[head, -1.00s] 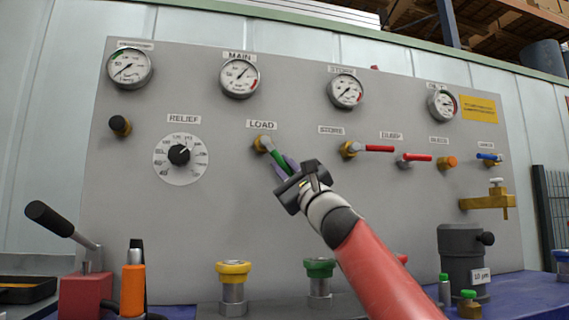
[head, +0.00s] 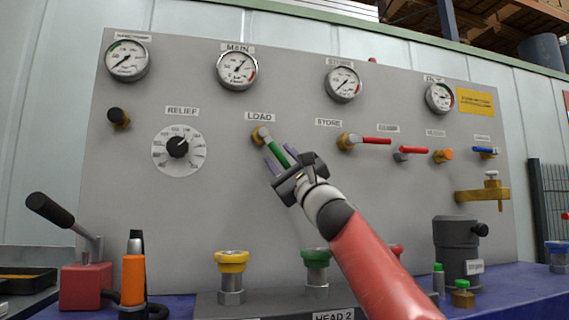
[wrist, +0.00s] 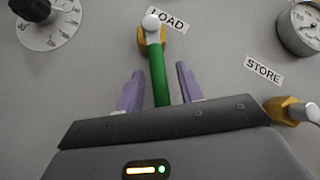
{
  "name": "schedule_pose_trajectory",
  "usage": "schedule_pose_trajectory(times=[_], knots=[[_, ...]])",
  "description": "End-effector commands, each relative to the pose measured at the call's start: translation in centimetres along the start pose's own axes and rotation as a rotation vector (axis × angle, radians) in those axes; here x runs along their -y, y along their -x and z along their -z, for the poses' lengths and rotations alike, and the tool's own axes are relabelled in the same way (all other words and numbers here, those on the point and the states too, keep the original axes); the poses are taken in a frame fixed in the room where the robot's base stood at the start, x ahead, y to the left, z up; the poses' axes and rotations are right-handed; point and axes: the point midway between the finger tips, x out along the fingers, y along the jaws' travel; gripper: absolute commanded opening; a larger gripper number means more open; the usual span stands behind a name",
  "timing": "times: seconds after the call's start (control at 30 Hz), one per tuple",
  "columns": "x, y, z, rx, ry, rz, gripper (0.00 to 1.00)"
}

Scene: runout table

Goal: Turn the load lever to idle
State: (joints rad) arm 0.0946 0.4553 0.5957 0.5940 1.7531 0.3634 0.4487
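The load lever (head: 277,151) has a green handle on a brass valve under the LOAD label (head: 259,117). In the head view its handle slants down to the right from the pivot. My gripper (head: 279,158) is at the handle, its purple fingers apart. In the wrist view the green handle (wrist: 160,78) runs between the two fingers of my gripper (wrist: 157,88), with a gap on each side. The lower end of the handle is hidden behind the gripper body.
The relief dial (head: 179,150) is left of the lever. The store lever (head: 366,140), with a red handle, is to the right. Gauges line the panel (head: 225,190) above. Yellow (head: 232,262) and green (head: 317,259) couplings stand below.

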Motion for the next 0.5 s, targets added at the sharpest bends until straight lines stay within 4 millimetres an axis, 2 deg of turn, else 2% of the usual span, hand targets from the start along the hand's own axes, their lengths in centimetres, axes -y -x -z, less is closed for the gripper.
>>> schedule_pose_trajectory(times=[0.27,0.3,0.5], knots=[[-0.5,3.4,0.4,-0.001,0.003,0.001,0.37],[0.0,3.5,0.1,-0.001,0.001,-0.002,0.37],[0.0,5.7,0.0,-0.003,0.003,-0.003,0.37]])
